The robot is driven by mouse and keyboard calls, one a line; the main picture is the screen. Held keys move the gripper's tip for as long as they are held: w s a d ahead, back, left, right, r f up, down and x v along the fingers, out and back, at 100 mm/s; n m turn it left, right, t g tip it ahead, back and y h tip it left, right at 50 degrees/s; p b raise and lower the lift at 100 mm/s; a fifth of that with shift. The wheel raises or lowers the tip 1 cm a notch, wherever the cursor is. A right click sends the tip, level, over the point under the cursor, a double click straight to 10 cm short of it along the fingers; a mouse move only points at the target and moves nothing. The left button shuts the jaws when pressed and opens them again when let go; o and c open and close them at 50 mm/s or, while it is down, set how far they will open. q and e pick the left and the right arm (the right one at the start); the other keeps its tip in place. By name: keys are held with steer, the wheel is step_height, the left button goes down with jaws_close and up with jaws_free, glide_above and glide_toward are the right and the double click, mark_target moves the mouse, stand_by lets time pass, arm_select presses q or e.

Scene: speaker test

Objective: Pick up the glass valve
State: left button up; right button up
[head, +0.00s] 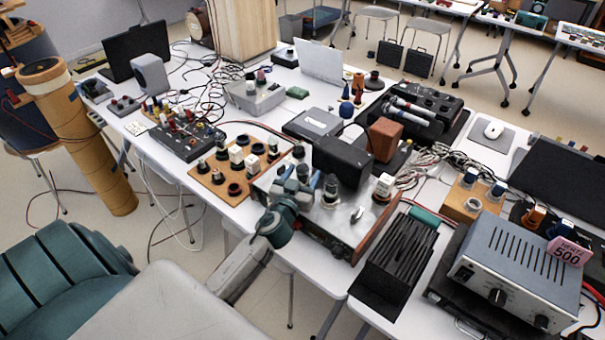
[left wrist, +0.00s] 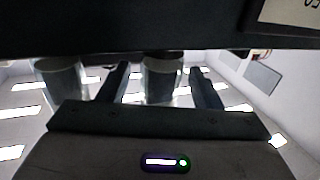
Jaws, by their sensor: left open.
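A glass valve (head: 330,190) with a dark top stands upright on the metal-topped amplifier chassis (head: 338,222). A second glass piece (head: 303,173) shows just behind my left gripper (head: 294,188), which is low over the chassis's left part. In the left wrist view, one clear glass cylinder (left wrist: 162,78) shows between the two open fingers of my left gripper (left wrist: 160,72), with no clear contact. Another glass cylinder (left wrist: 60,80) is to the left, outside the fingers. I cannot tell which glass is which across the views. My right gripper is not in view.
A black box (head: 342,161) and a white-labelled part (head: 383,187) crowd the chassis. A wooden board (head: 222,180) with several sockets lies to its left.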

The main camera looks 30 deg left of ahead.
arm_select(q)
steer(key=shift+s, duration=0.1)
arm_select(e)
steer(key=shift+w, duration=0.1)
arm_select(q)
steer(key=c, duration=1.1)
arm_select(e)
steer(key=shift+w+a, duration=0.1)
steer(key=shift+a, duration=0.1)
arm_select(q)
steer(key=shift+r, duration=0.1)
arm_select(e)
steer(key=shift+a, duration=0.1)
